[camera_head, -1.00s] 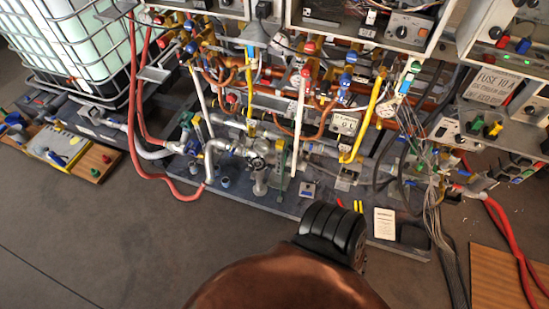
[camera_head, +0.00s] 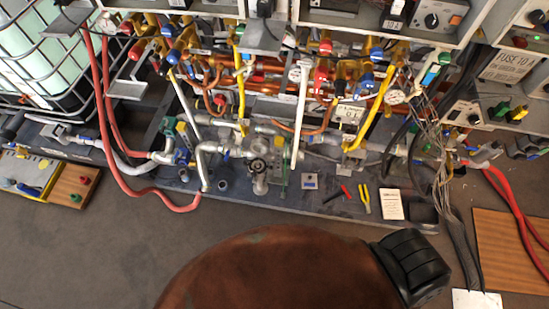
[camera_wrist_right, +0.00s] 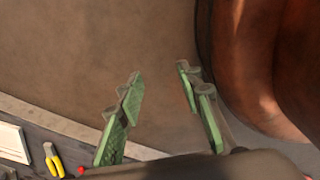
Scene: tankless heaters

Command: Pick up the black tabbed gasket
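I cannot make out the black tabbed gasket for certain in either view. A small dark square piece (camera_head: 422,212) lies on the grey base plate beside a white card in the head view, but I cannot tell what it is. My right gripper (camera_wrist_right: 160,78) shows in the right wrist view with its two green-padded fingers apart and nothing between them. Bare brown floor lies behind the fingers. My left gripper is in neither view.
The grey base plate (camera_head: 300,204) carries pipes, valves, a white card (camera_head: 391,204) and yellow-handled pliers (camera_head: 361,198). Red hoses (camera_head: 107,150) hang at left. A brown board (camera_head: 507,250) lies at right. A large brown rounded form hides the lower middle. Floor at lower left is clear.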

